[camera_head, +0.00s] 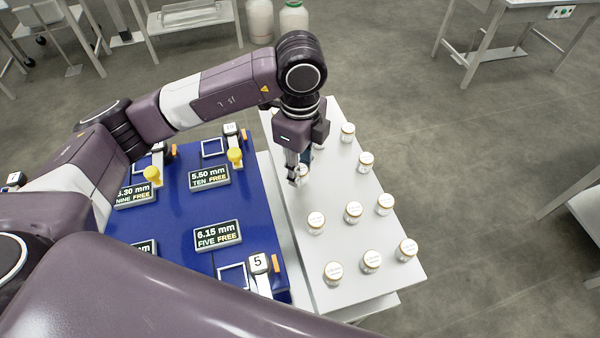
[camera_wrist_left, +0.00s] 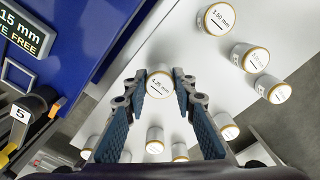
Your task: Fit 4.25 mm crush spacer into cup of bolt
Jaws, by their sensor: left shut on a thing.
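My left gripper (camera_head: 298,178) is over the white table, pointing down. In the left wrist view its two blue-padded fingers (camera_wrist_left: 160,86) are shut on a white cylindrical spacer with a gold rim (camera_wrist_left: 158,88); its label seems to read 4.25 mm. In the head view the held spacer is mostly hidden by the gripper. No bolt cup can be made out for certain. A dark cylindrical part (camera_wrist_left: 38,104) beside the block marked 5 (camera_wrist_left: 21,114) is only partly in view. My right gripper is not in view.
Several similar white spacers (camera_head: 353,212) stand on the white table (camera_head: 330,240), one labelled 3.50 mm (camera_wrist_left: 220,18). Left of it, a blue board (camera_head: 185,225) carries displays reading 5.50 mm TEN FREE (camera_head: 210,176) and 6.15 mm FIVE FREE (camera_head: 218,235), plus yellow knobs (camera_head: 235,156).

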